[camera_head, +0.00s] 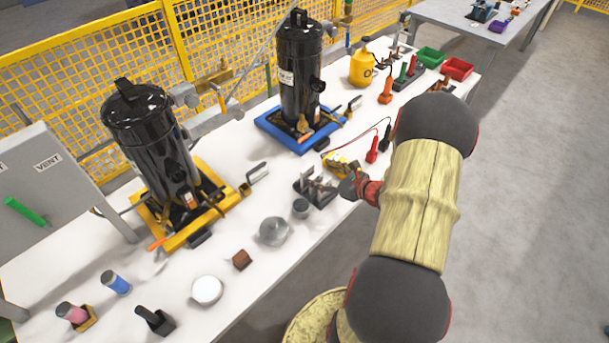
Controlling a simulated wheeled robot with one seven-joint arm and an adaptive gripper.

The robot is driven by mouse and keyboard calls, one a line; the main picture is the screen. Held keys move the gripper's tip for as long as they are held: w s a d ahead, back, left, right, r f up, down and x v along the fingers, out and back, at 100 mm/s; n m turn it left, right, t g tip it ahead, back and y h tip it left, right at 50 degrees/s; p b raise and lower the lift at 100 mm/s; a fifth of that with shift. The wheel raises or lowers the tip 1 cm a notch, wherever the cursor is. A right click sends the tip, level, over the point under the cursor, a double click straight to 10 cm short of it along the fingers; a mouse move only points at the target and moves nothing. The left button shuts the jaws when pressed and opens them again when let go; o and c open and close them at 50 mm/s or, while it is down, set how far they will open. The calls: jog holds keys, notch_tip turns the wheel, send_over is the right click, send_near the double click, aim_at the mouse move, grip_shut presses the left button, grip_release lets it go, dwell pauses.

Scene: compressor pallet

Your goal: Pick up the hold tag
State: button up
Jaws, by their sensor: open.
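I cannot pick out the hold tag for certain; it may be too small to tell or hidden behind my arm. My gripper (352,188) is at the table's right edge, small and dark at the end of my arm. It is open, and I see nothing held in it. It is close to a grey metal fixture (316,189) and a yellow meter-like device (341,166). I cannot tell whether it touches either.
Two black compressors stand on a yellow pallet (219,206) and a blue pallet (285,139). Red clip (372,150), metal cup (273,231), brown block (242,260) and white disc (207,290) are on the white table (255,294). Yellow fence (85,110) runs behind.

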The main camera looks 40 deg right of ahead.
aim_at(309, 169)
jog(key=b+x, duration=0.2)
jog(key=x, duration=0.5)
jog(key=shift+b, duration=0.4)
jog(key=shift+r, duration=0.1)
jog(key=shift+c, duration=0.6)
jog(key=c, duration=0.9)
jog(key=shift+c, duration=0.2)
